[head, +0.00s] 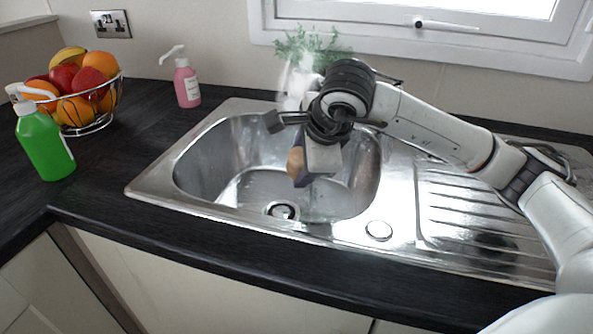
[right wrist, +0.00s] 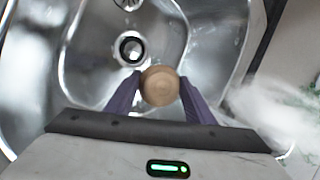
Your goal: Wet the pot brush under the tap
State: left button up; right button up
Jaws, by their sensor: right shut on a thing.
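My right gripper (head: 304,172) is over the sink bowl, pointing down, its purple fingers closed around the round wooden top of the pot brush (head: 295,162). In the right wrist view the wooden top (right wrist: 160,86) sits between the two fingertips (right wrist: 160,92). The rest of the brush is hidden beneath it. The steel sink (head: 205,150) is below, with its drain (head: 283,210) nearer the front edge than the gripper. I cannot make out the tap; my arm covers the area behind the bowl. My left gripper is not in view.
A blurred whitish shape (head: 297,82) and a green plant (head: 308,45) are behind my wrist. A pink soap bottle (head: 187,84), a green bottle (head: 44,143) and a wire fruit bowl (head: 88,128) stand left. The ribbed drainer (head: 465,215) is right, under my arm.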

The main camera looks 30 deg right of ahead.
aim_at(296, 164)
jog(key=w+d, duration=0.4)
jog(key=d, duration=0.1)
dwell(0.3)
dwell(1.4)
jog(key=shift+s+a+r+p, duration=0.2)
jog(key=shift+s+a+r, duration=0.15)
jog(key=shift+s+a, duration=0.85)
jog(key=shift+s+a+r+p, duration=0.15)
jog(key=shift+s+a+r, duration=0.15)
jog(key=shift+s+a, duration=0.85)
jog(key=shift+s+a+r+p, duration=0.3)
jog(key=shift+s+a, duration=0.55)
jog(key=shift+a, duration=0.65)
